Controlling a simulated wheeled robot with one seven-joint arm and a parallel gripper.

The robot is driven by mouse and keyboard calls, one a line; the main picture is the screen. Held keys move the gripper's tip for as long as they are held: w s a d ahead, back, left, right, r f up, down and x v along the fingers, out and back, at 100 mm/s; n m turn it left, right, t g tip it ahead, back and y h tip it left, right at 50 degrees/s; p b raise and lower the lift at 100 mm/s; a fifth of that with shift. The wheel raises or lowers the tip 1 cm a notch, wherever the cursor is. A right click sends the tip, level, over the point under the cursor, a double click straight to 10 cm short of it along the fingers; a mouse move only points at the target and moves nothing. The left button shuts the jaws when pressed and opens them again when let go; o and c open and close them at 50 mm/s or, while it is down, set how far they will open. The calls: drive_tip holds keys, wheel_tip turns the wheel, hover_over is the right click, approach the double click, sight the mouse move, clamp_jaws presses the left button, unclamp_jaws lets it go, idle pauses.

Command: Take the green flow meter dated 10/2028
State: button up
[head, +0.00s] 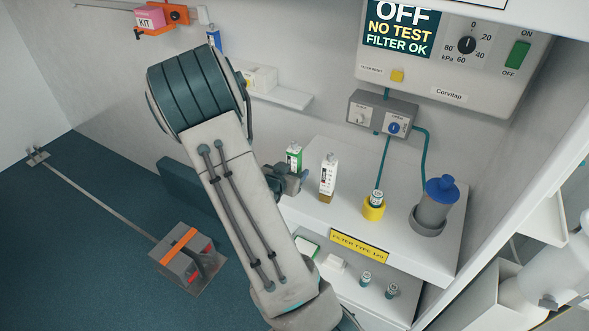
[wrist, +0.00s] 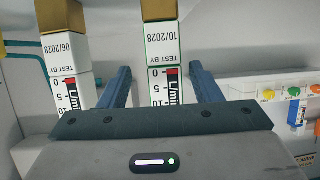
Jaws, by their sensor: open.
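The green flow meter (head: 294,157) stands upright on the white counter in the head view, its lower part hidden by my gripper. In the wrist view this meter (wrist: 164,50) appears upside down, with thin green edges, a gold end and the label 10/2028. My gripper (head: 292,181) is open beside it. In the wrist view, the fingers of my gripper (wrist: 162,78) lie one on each side of the meter, with a gap on both sides. A second flow meter (head: 328,174), dated 06/2028 in the wrist view (wrist: 66,75), stands outside the left finger.
A yellow cup (head: 373,210) with a small bottle and a blue-capped canister (head: 436,207) stand right on the counter (head: 318,211). A grey control box (head: 381,113) is on the wall behind. Small bottles sit on the shelf below.

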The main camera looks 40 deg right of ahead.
sight(296, 167)
drive_tip(key=shift+f+p+x, duration=0.2)
drive_tip(key=shift+p+x, duration=0.5)
drive_tip(key=shift+x, duration=1.85)
drive_tip(key=shift+w+a, duration=0.15)
drive_tip(key=shift+w, duration=0.05)
clamp_jaws()
drive_tip(key=shift+r, duration=0.2)
